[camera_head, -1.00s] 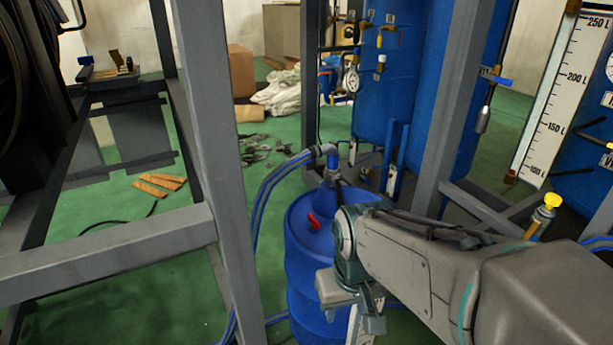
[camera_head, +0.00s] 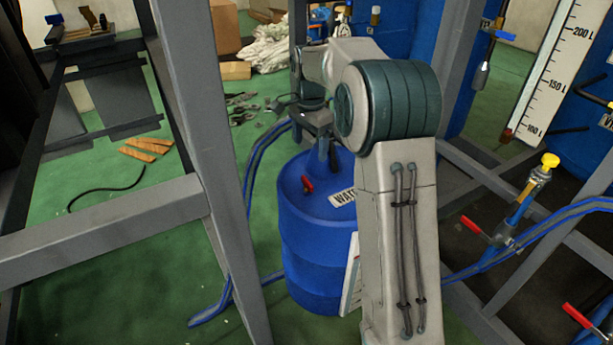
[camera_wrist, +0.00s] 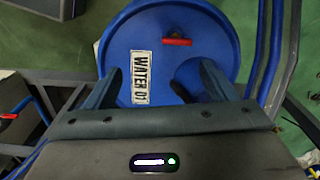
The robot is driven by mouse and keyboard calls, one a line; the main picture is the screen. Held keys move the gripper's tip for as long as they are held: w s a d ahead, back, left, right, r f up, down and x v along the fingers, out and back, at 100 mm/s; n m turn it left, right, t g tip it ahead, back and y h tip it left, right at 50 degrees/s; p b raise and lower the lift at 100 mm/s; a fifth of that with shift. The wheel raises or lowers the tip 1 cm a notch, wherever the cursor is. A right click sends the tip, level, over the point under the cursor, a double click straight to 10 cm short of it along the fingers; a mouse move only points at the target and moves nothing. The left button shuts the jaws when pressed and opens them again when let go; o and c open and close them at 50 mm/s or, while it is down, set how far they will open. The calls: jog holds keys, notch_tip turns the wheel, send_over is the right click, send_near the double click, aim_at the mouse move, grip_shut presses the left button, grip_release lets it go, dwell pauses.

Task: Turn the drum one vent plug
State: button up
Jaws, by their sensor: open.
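The blue drum (camera_head: 315,235) stands on the floor, with a white "WATER 01" label (camera_wrist: 139,77) on its lid. The red vent plug (camera_head: 307,184) sits on the lid. In the wrist view the plug (camera_wrist: 177,42) lies crosswise, ahead of the fingertips. My gripper (camera_wrist: 163,78) is open and empty above the lid, its two fingers spread apart. The plug is beyond the fingers, not between them.
A grey frame post (camera_head: 205,130) stands close left of the drum. Blue hoses (camera_wrist: 273,60) run beside the drum. A blue tank with a scale (camera_head: 555,80) and a yellow-topped valve (camera_head: 550,160) are at right. Green floor is open at lower left.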

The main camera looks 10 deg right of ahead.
aim_at(307, 181)
jog(key=w+f+b, duration=0.1)
jog(key=f, duration=0.4)
jog(key=w+f+m+b, duration=0.1)
jog(key=f, duration=0.4)
jog(key=w+f+m+b, duration=0.1)
jog(key=w+f+b, duration=0.1)
jog(key=f, duration=0.3)
jog(key=shift+f, duration=0.3)
jog(key=shift+c, duration=0.4)
jog(key=c, duration=0.9)
